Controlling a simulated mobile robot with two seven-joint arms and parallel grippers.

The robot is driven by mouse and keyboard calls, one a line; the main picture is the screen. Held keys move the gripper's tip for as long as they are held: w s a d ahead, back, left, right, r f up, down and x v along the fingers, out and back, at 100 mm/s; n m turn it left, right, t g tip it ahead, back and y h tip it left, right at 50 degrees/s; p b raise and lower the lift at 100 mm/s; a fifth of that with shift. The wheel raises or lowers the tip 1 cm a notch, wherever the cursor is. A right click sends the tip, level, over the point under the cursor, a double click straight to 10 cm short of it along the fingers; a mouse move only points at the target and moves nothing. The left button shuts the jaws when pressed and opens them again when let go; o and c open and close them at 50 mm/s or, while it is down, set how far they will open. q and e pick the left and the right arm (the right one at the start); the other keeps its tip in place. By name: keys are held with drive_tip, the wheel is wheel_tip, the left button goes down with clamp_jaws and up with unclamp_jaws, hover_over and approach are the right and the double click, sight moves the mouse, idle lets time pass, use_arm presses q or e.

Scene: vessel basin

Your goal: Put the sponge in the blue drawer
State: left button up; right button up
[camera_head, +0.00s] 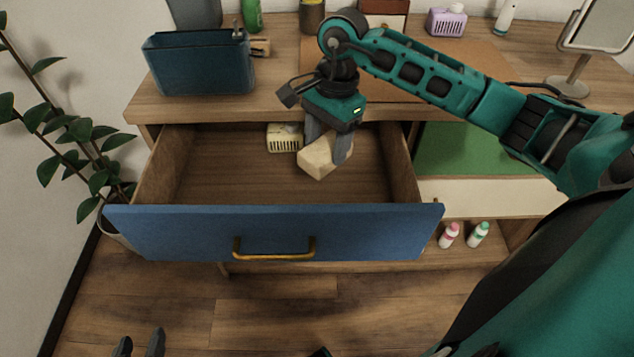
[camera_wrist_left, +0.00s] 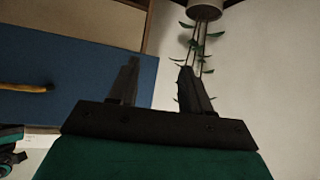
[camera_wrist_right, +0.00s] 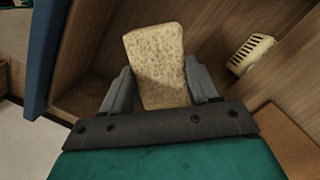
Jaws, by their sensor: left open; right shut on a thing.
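The blue drawer (camera_head: 270,231) is pulled open; its blue front has a brass handle and its inside is wood. My right gripper (camera_head: 328,148) is inside the drawer's outline, toward the right. It is shut on the tan sponge (camera_head: 319,160), which also shows between the fingers in the right wrist view (camera_wrist_right: 158,62). I cannot tell whether the sponge touches the drawer floor. My left gripper (camera_head: 139,343) is open and empty, low in front of the drawer; its fingers show in the left wrist view (camera_wrist_left: 160,85).
A cream slotted box (camera_head: 284,138) lies in the drawer at the back, left of the sponge. A blue bin (camera_head: 200,66) stands on the tabletop. A potted plant (camera_head: 75,140) is at the left. Two small bottles (camera_head: 449,235) stand on the lower right shelf. The drawer's left half is clear.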

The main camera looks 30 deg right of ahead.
wheel_tip(320, 180, down, 8)
drive_tip(key=shift+r+b, duration=0.15)
drive_tip(key=shift+b, duration=0.25)
drive_tip(key=shift+f, duration=0.5)
wheel_tip(320, 180, down, 4)
drive_tip(key=shift+b, duration=0.35)
use_arm(q)
drive_tip(key=shift+w+d+f, duration=0.25)
drive_tip(key=shift+d+f, duration=0.05)
drive_tip(key=shift+f, duration=0.05)
use_arm(e)
drive_tip(key=shift+r, duration=0.1)
use_arm(q)
drive_tip(key=shift+f, duration=0.1)
use_arm(e)
drive_tip(key=shift+f, duration=0.25)
use_arm(q)
drive_tip(key=shift+s+f, duration=0.1)
drive_tip(key=shift+f, duration=0.05)
use_arm(e)
drive_tip(key=o, duration=1)
drive_tip(key=shift+r, duration=0.1)
